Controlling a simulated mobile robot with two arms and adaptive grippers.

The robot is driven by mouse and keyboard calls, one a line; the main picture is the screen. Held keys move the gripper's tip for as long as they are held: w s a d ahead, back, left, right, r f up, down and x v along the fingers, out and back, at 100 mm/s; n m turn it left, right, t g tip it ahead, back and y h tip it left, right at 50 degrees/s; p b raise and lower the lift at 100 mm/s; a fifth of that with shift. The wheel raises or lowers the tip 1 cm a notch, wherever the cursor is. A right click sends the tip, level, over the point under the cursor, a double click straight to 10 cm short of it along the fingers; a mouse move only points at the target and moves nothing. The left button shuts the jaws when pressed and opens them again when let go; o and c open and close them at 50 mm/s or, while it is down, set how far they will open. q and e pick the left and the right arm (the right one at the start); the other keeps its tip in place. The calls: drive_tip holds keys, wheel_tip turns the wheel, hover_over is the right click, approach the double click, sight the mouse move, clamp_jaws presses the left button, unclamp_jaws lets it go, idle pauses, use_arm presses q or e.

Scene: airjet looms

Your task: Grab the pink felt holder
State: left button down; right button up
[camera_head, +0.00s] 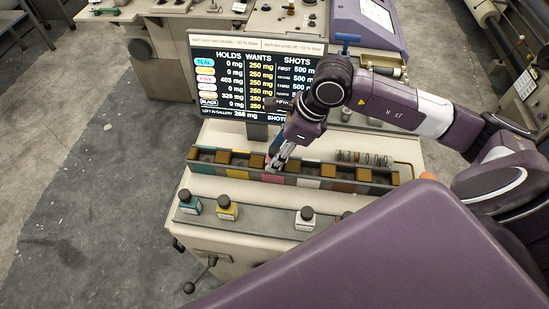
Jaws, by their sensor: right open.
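A long dark rack (222,171) runs across the front of the machine and holds brown blocks with coloured front panels. The pink panel (272,178), likely the pink felt holder, sits left of the rack's middle. My right gripper (276,165) points down right at the pink place, its fingers open. The fingers partly cover the block there, and I cannot tell whether they touch it. My left gripper is not in view.
A screen (250,82) stands behind the rack, listing holds, wants and shots. Small bottles with teal (190,204), yellow (227,209) and white (305,220) labels stand on the front ledge. Coiled springs (364,158) lie behind the rack's right part. Open floor (90,200) lies left.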

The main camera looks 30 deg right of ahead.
drive_tip(key=shift+w+a+f, duration=0.1)
drive_tip(key=shift+a+f, duration=0.05)
drive_tip(key=shift+f, duration=0.3)
drive_tip(key=c, duration=0.8)
clamp_jaws()
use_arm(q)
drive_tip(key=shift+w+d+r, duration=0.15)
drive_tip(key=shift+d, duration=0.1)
use_arm(e)
drive_tip(key=shift+r, duration=0.15)
